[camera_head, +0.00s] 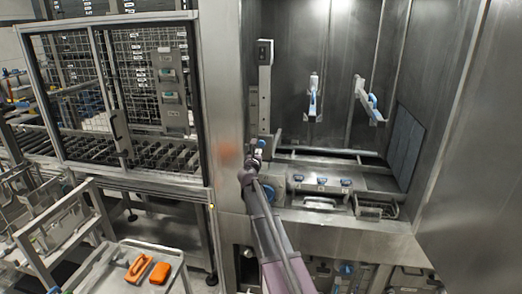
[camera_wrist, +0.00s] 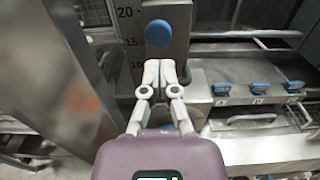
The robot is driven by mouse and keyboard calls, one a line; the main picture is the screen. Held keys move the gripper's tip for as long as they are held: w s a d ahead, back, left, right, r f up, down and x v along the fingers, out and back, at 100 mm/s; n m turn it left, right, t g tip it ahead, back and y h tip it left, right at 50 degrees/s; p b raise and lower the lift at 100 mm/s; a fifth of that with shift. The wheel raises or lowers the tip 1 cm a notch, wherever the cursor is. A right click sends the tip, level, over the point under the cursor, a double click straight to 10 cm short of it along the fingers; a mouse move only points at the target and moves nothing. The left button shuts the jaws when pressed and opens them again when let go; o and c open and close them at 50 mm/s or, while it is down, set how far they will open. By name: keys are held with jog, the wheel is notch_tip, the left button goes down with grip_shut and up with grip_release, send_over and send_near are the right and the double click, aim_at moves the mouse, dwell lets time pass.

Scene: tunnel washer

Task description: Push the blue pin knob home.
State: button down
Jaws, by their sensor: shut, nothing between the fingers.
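The round blue pin knob (camera_wrist: 158,33) sits on a grey upright plate with a number scale, at the top middle of the wrist view. In the head view a small bit of blue (camera_head: 262,143) shows at the foot of the upright post, mostly hidden by my gripper (camera_head: 257,156). My gripper (camera_wrist: 159,66) is shut and empty. Its fingertips point at the plate, just below the knob in the wrist view. I cannot tell whether they touch the plate. How far the knob stands out is not clear.
Several blue-topped latches (camera_wrist: 254,88) line a steel ledge to the right. Two levers with blue parts (camera_head: 314,97) (camera_head: 371,101) hang in the steel bay. A mesh cage (camera_head: 110,90) stands left. Orange items (camera_head: 139,268) lie on a pale cart at front left.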

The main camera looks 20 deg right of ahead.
jog(key=v, duration=0.8)
jog(key=shift+w+f, duration=0.1)
jog(key=s+a+f+m+g+y+b, duration=0.1)
jog(key=s+a+f+m+g+b, duration=0.1)
jog(key=s+f+m+g, duration=0.5)
jog(key=s+a+f+m+g+y+b, duration=0.1)
jog(key=s+a+f+m+g+b, duration=0.1)
jog(key=s+f+m, duration=0.75)
jog(key=s+a+f+m+g+y+b, duration=0.1)
jog(key=s+a+f+m+g+y, duration=0.2)
jog(key=s+a+m, duration=0.3)
jog(key=s+a+f+m+g+y+b, duration=0.1)
jog(key=s+a+f+m+g+y, duration=0.2)
jog(key=s+a+f+m+y, duration=0.2)
jog(key=s+a+m, duration=0.1)
jog(key=s+a, duration=0.2)
jog(key=s, duration=0.2)
jog(key=shift+s+a+m, duration=0.25)
jog(key=shift+a+m, duration=0.1)
